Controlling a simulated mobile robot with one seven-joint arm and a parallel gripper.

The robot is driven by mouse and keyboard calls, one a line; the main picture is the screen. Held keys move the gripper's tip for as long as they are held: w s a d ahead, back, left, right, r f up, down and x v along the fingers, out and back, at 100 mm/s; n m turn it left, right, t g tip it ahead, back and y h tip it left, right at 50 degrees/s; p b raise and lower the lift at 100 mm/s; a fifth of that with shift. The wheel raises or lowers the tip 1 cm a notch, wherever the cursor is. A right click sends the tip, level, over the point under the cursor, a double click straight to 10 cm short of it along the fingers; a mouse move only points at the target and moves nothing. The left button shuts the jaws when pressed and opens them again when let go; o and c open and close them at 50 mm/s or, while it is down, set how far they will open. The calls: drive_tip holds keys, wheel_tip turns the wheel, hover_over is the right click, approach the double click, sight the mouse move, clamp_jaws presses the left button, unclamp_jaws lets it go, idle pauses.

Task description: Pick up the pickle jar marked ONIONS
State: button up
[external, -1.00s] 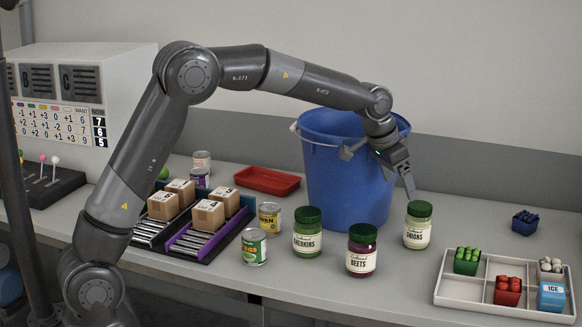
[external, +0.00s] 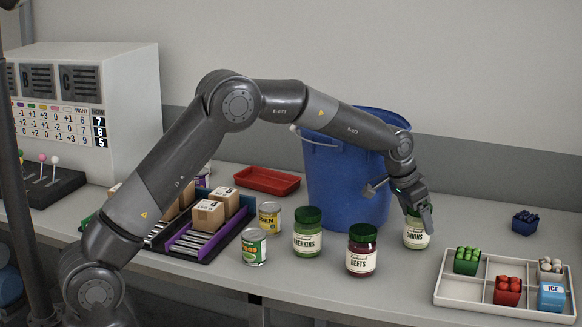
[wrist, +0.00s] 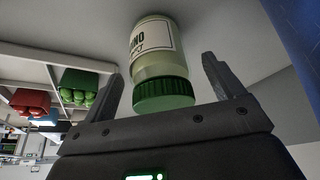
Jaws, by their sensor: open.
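The ONIONS jar (external: 415,241) stands upright on the counter at the right of the blue bucket. It has a pale label and, in the wrist view, a green lid (wrist: 163,95). My gripper (external: 420,218) is right at the jar and covers its lid and upper part in the external view. In the wrist view my gripper (wrist: 160,88) is open, with one finger on each side of the lid and a gap on both sides. The GHERKINS jar (external: 307,240) and the BEETS jar (external: 361,257) stand to its left.
A blue bucket (external: 335,190) stands close behind my gripper. A white divided tray (external: 450,296) with small coloured items lies at the right. Cans (external: 254,247), a red tray (external: 267,181) and cartons (external: 208,214) are at the left.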

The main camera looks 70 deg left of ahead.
drive_tip(key=shift+x, duration=1.15)
drive_tip(key=shift+r, duration=0.1)
drive_tip(key=c, duration=1.4)
drive_tip(key=shift+r, duration=0.1)
drive_tip(key=shift+c, duration=0.2)
